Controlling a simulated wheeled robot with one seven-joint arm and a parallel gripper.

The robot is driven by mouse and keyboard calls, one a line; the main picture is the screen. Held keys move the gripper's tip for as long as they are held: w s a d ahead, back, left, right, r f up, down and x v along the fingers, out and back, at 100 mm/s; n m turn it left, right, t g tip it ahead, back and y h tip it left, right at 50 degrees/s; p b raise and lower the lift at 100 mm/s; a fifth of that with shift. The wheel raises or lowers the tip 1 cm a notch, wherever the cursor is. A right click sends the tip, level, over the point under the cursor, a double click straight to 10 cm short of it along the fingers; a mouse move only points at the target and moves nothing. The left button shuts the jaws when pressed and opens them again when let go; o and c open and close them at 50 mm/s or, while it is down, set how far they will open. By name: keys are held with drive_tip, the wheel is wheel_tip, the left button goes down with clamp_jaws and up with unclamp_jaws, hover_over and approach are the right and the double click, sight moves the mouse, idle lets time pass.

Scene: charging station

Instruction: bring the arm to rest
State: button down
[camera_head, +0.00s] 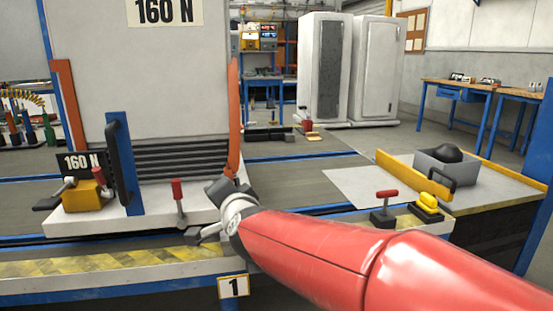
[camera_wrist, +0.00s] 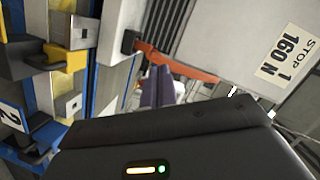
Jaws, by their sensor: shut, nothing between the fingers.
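My gripper (camera_wrist: 158,72) is shut and empty in the wrist view, its two dark fingers side by side beyond the black hand housing. In the head view my red arm reaches in from the lower right to a grey wrist near the station's front edge. The hand there is small and partly hidden, so its fingers are not clear. An orange strip (camera_head: 234,120) rises just behind the hand. It also shows in the wrist view (camera_wrist: 185,68), beyond the fingers. I cannot tell whether anything touches it.
A large grey panel (camera_head: 178,60) marked 160 N stands behind the hand. A red-handled lever (camera_head: 178,200) stands close to its left, and another red lever (camera_head: 383,208) and a yellow button (camera_head: 428,204) are to the right. A grey bin (camera_head: 447,172) stands at the right.

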drive_tip(key=s+d+f+n+g+h+p, duration=0.1)
drive_tip(key=s+d+f+n+g+h, duration=0.2)
drive_tip(key=s+d, duration=0.9)
drive_tip(key=s+d+f+n+g+h+p, duration=0.2)
drive_tip(key=s+d+f, duration=0.6)
drive_tip(key=s+d, duration=0.5)
drive_tip(key=d+n+g+h, duration=0.1)
drive_tip(key=d+n+g, duration=0.1)
drive_tip(key=g, duration=0.1)
drive_tip(key=shift+s+g, duration=0.3)
drive_tip(key=shift+g, duration=0.1)
